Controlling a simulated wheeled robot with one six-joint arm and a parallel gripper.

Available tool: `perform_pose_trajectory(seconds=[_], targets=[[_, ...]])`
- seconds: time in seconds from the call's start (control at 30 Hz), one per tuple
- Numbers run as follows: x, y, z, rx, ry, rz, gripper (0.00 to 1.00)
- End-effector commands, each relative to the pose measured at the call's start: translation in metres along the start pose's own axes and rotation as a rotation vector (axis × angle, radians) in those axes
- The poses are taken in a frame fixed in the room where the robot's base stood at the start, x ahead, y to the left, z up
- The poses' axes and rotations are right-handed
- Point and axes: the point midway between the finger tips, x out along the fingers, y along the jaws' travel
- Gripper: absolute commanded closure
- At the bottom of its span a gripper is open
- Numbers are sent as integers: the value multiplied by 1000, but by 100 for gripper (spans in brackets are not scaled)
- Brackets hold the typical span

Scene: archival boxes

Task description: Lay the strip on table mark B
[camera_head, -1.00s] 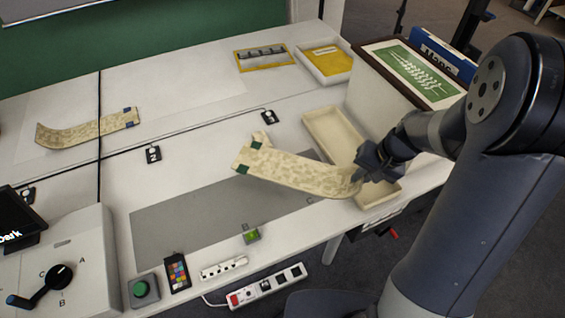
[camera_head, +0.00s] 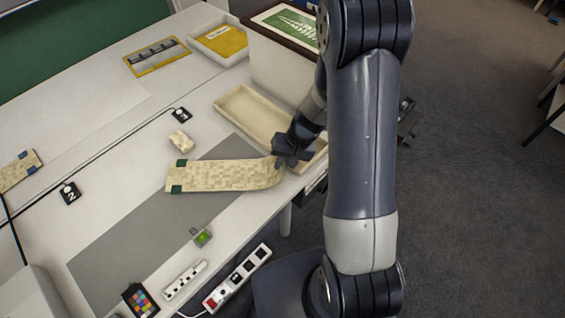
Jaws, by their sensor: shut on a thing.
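A long beige patterned strip (camera_head: 222,176) with dark green tabs at its left end is in the camera_head view. My gripper (camera_head: 279,160) is shut on its right end, which bends upward. The strip extends left over the grey mat (camera_head: 128,243) on the white table. I cannot tell whether its free end touches the mat. A second strip (camera_head: 17,172), with blue tabs, lies at the left edge, partly out of frame. I cannot read a mark B on the table.
A cream tray (camera_head: 237,103) stands behind my gripper. A small beige block (camera_head: 181,141) sits behind the strip. Black tags 2 (camera_head: 69,193) and 3 (camera_head: 181,115) lie on the table. A green-lit device (camera_head: 203,238) and a colour chart (camera_head: 140,300) are near the front edge.

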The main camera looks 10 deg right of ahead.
Motion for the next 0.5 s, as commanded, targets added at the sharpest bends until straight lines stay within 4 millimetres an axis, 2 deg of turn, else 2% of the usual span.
perform_pose_trajectory(seconds=[0.1,0.5], targets=[[6,2,0,0,1,0,100],[11,4,0,0,2,0,100]])
